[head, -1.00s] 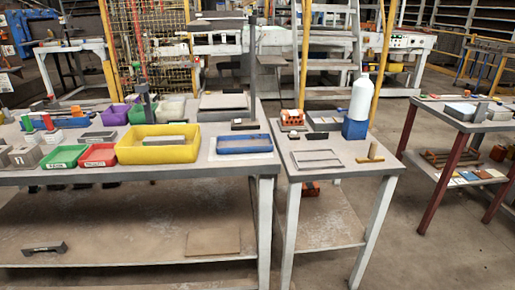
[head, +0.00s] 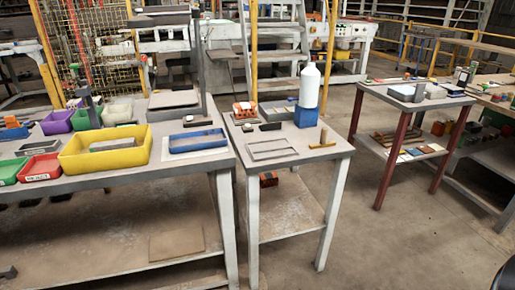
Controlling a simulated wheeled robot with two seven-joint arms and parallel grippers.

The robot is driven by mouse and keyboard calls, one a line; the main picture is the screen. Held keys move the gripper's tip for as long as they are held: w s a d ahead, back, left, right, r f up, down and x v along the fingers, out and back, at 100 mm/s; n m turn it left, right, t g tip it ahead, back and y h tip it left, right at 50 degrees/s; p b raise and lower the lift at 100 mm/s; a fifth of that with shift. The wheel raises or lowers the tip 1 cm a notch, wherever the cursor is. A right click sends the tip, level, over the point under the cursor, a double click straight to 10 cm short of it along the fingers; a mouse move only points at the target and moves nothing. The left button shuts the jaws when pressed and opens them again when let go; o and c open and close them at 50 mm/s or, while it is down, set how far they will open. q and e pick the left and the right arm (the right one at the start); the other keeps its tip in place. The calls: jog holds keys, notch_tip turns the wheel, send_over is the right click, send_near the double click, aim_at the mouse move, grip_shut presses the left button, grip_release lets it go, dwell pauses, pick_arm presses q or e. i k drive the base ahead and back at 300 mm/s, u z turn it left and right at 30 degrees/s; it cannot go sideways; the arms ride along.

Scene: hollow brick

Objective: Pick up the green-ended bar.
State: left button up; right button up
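I cannot make out a green-ended bar for certain in the head view now. Small pieces lie on the red-legged table (head: 400,104) at the right, too small to tell their ends apart. A tan upright piece (head: 322,137) stands on a flat piece on the middle table (head: 318,152), with no green seen on it. Neither of my grippers is in view. A dark shape at the lower right edge is cut off, and I cannot tell what it is.
The left bench holds a yellow bin (head: 106,147), a red bin (head: 40,168) and a blue tray (head: 198,141). A white bottle (head: 310,85) stands on a blue block (head: 306,117) on the middle table. Floor is clear between the middle table and the red-legged table.

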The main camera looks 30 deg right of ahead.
aim_at(130, 143)
jog(key=u, duration=0.35)
jog(key=i, duration=1)
jog(key=u, duration=0.25)
